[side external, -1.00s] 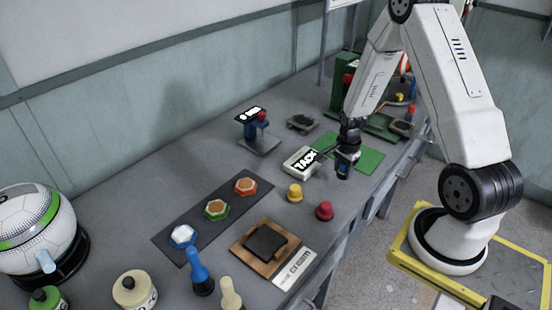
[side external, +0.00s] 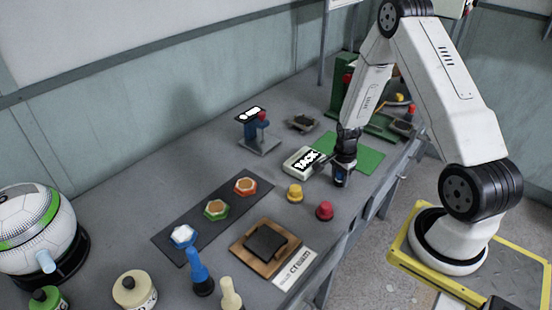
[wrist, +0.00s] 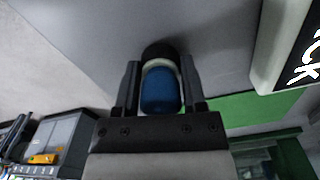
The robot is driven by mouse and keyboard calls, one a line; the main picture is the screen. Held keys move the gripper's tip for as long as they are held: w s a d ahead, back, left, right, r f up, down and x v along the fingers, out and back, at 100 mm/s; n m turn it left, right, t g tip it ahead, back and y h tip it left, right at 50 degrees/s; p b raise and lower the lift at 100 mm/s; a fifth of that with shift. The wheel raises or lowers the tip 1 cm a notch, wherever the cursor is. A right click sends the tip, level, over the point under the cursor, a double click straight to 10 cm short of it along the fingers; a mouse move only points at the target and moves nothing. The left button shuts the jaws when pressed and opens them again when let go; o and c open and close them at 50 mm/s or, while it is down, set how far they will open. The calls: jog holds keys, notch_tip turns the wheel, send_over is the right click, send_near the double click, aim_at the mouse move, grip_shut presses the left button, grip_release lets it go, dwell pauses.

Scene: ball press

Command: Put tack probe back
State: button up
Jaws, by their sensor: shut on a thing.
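My gripper (side external: 342,170) is shut on the tack probe, a blue cylinder (wrist: 160,92) with a pale band and a dark end. Both fingers press its sides in the wrist view (wrist: 160,88). In the side view the gripper points down, just right of the white box (side external: 290,162) lettered TACK, and only a little blue of the probe shows. The TACK box also shows at the upper right of the wrist view (wrist: 268,70). I cannot tell whether the probe's lower end touches the table.
A green mat (side external: 362,158) lies behind and right of the gripper. A yellow button (side external: 295,193) and a red button (side external: 324,210) stand in front. A blue stand (side external: 259,135) is farther back. A dark strip (side external: 180,216) carries several hexagonal pieces at left.

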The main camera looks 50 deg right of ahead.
jog(key=shift+f, duration=0.15)
jog(key=o, duration=1.1)
jog(key=shift+r, duration=0.2)
jog(key=shift+r, duration=6)
